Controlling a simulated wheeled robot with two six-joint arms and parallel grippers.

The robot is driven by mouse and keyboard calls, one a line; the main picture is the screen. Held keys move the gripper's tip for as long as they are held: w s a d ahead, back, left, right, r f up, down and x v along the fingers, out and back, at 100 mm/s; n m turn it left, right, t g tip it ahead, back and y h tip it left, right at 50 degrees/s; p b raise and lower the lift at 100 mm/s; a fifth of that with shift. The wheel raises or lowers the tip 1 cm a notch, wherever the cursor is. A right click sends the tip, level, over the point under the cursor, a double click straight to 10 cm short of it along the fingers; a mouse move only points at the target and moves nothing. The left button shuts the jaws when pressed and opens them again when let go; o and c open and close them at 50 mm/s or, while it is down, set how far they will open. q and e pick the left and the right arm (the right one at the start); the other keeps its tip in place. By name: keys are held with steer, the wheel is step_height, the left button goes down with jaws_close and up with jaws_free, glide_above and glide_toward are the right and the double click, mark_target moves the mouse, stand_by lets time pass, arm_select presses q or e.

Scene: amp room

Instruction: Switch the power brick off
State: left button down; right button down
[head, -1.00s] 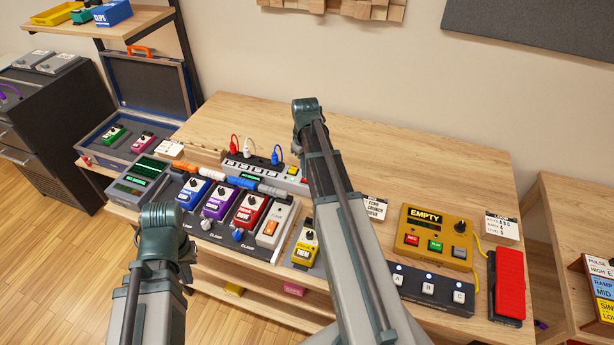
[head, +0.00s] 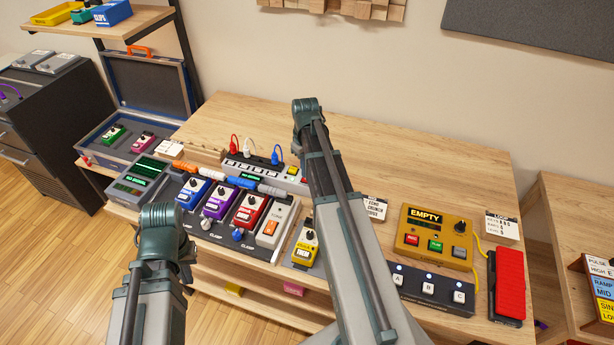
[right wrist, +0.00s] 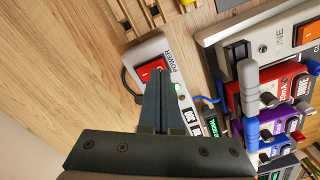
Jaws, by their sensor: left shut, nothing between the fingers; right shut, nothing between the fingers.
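The power brick (head: 236,166) is a pale grey strip near the back of the table, with red, white and blue plugs along it. In the right wrist view its end (right wrist: 150,46) is labelled POWER. That end carries a red rocker switch (right wrist: 150,68) and a lit green lamp (right wrist: 176,88). My right gripper (right wrist: 158,80) is shut and empty, its tips at the switch's edge beside the lamp; whether they touch is unclear. The fingers partly cover the switch. In the head view my right arm hides this gripper. My left arm is at lower left; its fingers are hidden.
A pedal board (head: 262,252) with blue, purple and red pedals stands in front of the brick. Orange, blue and grey cable pieces lie between them. A yellow pedal (head: 305,250) and an amber box (head: 434,236) stand further right.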

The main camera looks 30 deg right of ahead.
steer(key=shift+f+b, duration=0.85)
stand_by(0.3)
steer(key=shift+r, duration=0.15)
step_height(320, 180, up, 7)
steer(key=p, duration=0.7)
stand_by(0.4)
steer(key=s+a, duration=0.5)
steer(key=a, duration=0.5)
steer(key=s+a+n, duration=0.1)
steer(key=s+a, duration=0.5)
steer(key=a, duration=0.4)
steer(key=s+a+h, duration=0.1)
steer(key=s+a, duration=0.4)
steer(key=a, duration=0.5)
steer(key=shift+s+a+n, duration=0.25)
steer(key=shift+n, duration=0.05)
